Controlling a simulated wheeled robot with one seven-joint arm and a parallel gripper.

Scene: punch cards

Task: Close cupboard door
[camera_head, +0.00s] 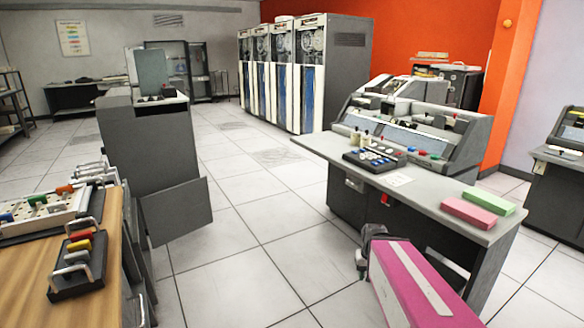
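A dark grey cupboard (145,140) stands at left centre, past the wooden desk. A flat grey panel, which looks like its door (176,212), hangs low on its near side. The panel stands out at an angle into the aisle, so the door looks open. Its lower edge is close to the floor. I cannot see a handle on it, and the cupboard's inside is hidden.
A grey console desk (440,205) stands at right. Tiled floor (265,240) between is clear.

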